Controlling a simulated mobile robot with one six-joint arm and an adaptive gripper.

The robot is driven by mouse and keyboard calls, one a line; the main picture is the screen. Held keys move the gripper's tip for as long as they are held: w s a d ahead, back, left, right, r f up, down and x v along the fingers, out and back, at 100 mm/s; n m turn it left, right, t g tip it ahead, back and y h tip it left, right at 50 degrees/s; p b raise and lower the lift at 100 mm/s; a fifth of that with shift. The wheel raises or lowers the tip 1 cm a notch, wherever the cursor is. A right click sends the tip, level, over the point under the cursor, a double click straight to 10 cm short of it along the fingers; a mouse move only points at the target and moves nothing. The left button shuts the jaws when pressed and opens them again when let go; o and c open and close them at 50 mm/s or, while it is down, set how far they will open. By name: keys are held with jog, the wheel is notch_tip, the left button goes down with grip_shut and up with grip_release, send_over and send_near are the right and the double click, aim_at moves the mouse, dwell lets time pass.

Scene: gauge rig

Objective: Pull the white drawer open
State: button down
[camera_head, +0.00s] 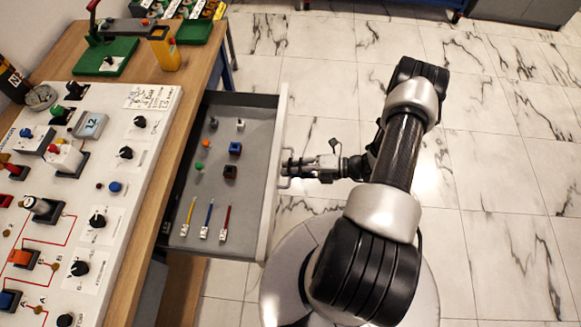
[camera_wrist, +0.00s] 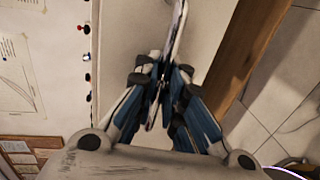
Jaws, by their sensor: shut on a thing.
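The white drawer (camera_head: 272,190) stands pulled out from under the wooden bench, to the right of it in the head view. Its grey inside and the small items in it are visible. My gripper (camera_head: 290,169) is at the handle on the drawer's outer front. In the wrist view my gripper (camera_wrist: 163,85) is shut on the handle (camera_wrist: 178,32), a pale curved bar running up between the fingers. The part of the handle between the fingers is hidden.
Several small knobs and pens lie in the drawer. A control panel (camera_head: 100,150) with switches and dials covers the wooden bench (camera_head: 160,165). A green stand (camera_head: 105,57) is at the back. Marble floor (camera_head: 490,150) is clear to the right.

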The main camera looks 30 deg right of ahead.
jog(key=c, duration=2)
grip_release()
jog(key=shift+o, duration=0.2)
jog(key=shift+d, duration=0.1)
jog(key=v, duration=1.2)
